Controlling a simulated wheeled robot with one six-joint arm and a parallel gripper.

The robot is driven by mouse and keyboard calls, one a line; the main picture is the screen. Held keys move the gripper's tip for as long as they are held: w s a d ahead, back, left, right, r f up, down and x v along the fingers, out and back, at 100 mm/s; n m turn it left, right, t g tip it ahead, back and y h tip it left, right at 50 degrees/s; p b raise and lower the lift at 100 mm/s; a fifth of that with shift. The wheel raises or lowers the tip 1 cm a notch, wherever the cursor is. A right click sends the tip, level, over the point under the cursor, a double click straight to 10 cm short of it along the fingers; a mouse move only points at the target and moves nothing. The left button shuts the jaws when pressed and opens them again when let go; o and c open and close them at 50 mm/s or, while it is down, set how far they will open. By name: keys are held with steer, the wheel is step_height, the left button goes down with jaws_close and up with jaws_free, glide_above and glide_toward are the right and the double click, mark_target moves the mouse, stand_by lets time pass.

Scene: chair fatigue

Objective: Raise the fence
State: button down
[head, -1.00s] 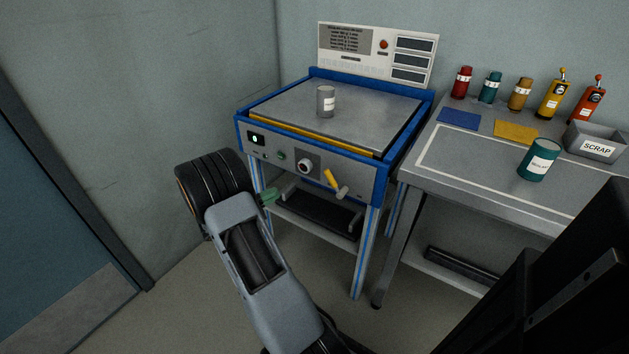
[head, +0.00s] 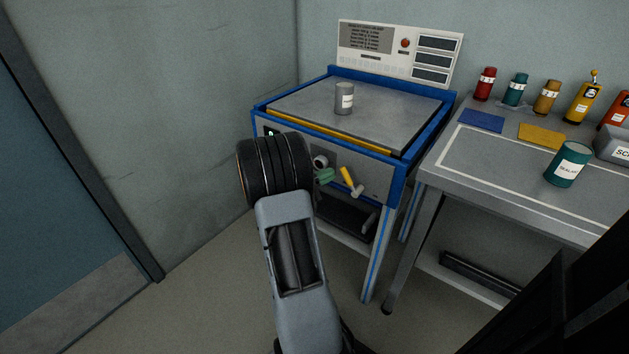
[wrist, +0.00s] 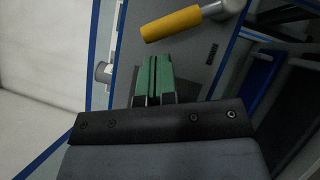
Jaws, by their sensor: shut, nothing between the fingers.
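A blue-framed machine table (head: 378,205) has a grey top, with a yellow strip (head: 322,131) along its front edge; I cannot tell for certain whether this strip is the fence. A lever with a yellow handle (head: 346,174) sits on its front panel, tilted. The yellow handle also shows at the top of the wrist view (wrist: 172,24). My gripper (head: 325,175) has green fingers, which are shut and empty in the wrist view (wrist: 153,78). They are in front of the panel, just left of the lever in the head view, apart from the handle.
A grey can (head: 344,99) stands on the machine top. A round knob (head: 320,161) is beside my fingers, partly hidden by my arm. A grey workbench (head: 520,190) with bottles, a sealant can (head: 568,165) and a scrap bin (head: 612,146) stands at the right.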

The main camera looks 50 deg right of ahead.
steer(key=shift+s+d+r, duration=0.1)
steer(key=shift+s+r, duration=0.1)
steer(key=shift+s, duration=0.3)
steer(key=shift+r, duration=0.1)
